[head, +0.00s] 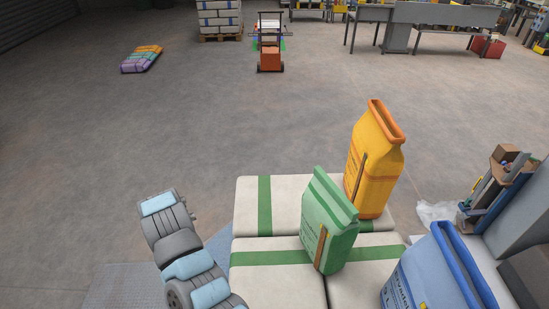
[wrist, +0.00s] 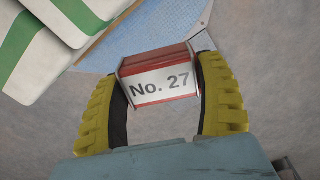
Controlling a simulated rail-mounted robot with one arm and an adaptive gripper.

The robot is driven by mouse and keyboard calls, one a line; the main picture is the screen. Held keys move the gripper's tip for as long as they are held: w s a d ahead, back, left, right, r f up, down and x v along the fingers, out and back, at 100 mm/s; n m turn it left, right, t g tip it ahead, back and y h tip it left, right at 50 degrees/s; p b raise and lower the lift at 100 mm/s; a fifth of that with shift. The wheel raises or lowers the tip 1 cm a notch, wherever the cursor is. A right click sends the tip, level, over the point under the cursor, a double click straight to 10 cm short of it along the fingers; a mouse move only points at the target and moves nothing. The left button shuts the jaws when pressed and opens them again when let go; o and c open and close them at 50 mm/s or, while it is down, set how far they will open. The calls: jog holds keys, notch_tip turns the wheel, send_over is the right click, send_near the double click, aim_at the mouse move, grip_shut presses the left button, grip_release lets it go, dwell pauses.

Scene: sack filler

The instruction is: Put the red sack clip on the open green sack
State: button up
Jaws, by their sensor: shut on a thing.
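The red clip (wrist: 158,62) has a white label reading "No. 27". It sits between the two yellow fingers of my gripper (wrist: 160,72) in the wrist view, which are shut on its sides. The green sack (head: 323,222) stands upright on white bags with green bands in the head view. Its top has pale green edges, and a thin brown strip runs down its front. How far its mouth is open is hard to tell. My gripper and the clip cannot be made out in the head view; part of my arm shows at lower left, apart from the green sack.
An orange sack (head: 372,165) stands close behind the green one, and a blue sack (head: 437,270) stands at lower right. The white bags (head: 285,205) form a layer under the green and orange sacks. A cluttered post (head: 490,190) stands at right. The floor behind is mostly clear.

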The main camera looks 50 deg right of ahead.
jog(key=s+d+r+n+p, duration=0.2)
jog(key=d+r+n+p, duration=0.15)
jog(key=d, duration=0.85)
notch_tip(320, 180, up, 14)
jog(key=r+n+p, duration=0.1)
jog(key=n+p, duration=0.5)
jog(key=p, duration=0.4)
send_over(340, 194)
jog(key=shift+s+f+m, duration=0.1)
jog(key=shift+f+m, duration=0.15)
jog(key=shift+f, duration=0.2)
jog(key=shift+f+b, duration=0.1)
jog(key=shift+b, duration=0.2)
jog(key=shift+f+b, duration=2.3)
jog(key=shift+f, duration=1.2)
jog(key=shift+f, duration=0.15)
